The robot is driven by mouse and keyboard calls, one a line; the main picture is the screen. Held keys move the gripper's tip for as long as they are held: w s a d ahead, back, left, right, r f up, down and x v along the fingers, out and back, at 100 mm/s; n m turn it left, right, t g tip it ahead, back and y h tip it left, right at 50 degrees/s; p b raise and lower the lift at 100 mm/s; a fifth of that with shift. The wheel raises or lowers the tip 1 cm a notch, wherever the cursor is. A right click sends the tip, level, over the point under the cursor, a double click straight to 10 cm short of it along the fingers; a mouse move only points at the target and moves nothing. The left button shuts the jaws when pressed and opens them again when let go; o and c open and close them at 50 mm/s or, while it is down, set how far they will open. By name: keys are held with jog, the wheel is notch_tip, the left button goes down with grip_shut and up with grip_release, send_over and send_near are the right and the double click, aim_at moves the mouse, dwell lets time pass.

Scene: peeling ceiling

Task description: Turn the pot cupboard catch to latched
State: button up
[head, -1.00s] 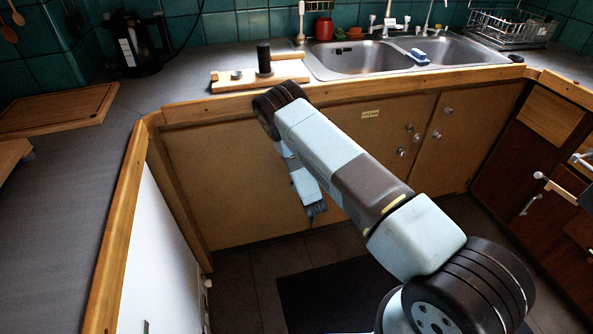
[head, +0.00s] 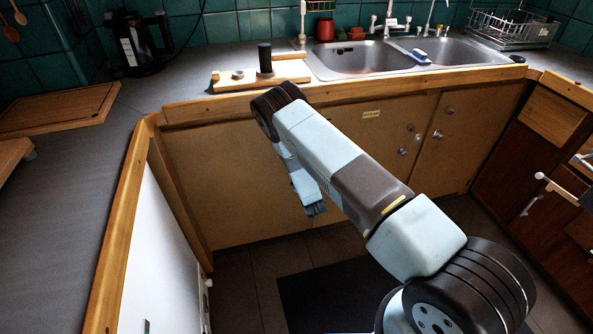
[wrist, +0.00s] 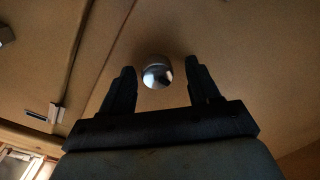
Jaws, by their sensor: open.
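The cupboard front (head: 235,180) under the sink counter is light brown wood. A small pale label (head: 371,114) is on it, and round metal knobs (head: 402,151) show to the right. In the wrist view a shiny round knob (wrist: 157,78) stands on a brown panel, between my open fingers. I cannot tell whether they touch it. I cannot tell which fitting is the catch, nor its setting. My gripper (head: 316,209) hangs low in front of the cupboard in the head view; it also shows in the wrist view (wrist: 159,71). My arm hides part of the cupboard front.
A small metal fitting (wrist: 45,113) is on the panel at left in the wrist view. The sink (head: 350,60) and a wooden board (head: 225,84) with a black upright piece are on the counter above. Drawers (head: 550,115) stand at right. A dark mat (head: 330,295) lies on the floor.

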jog(key=v, duration=1.3)
jog(key=shift+s+d, duration=0.15)
jog(key=shift+s, duration=0.25)
jog(key=shift+w+r, duration=0.1)
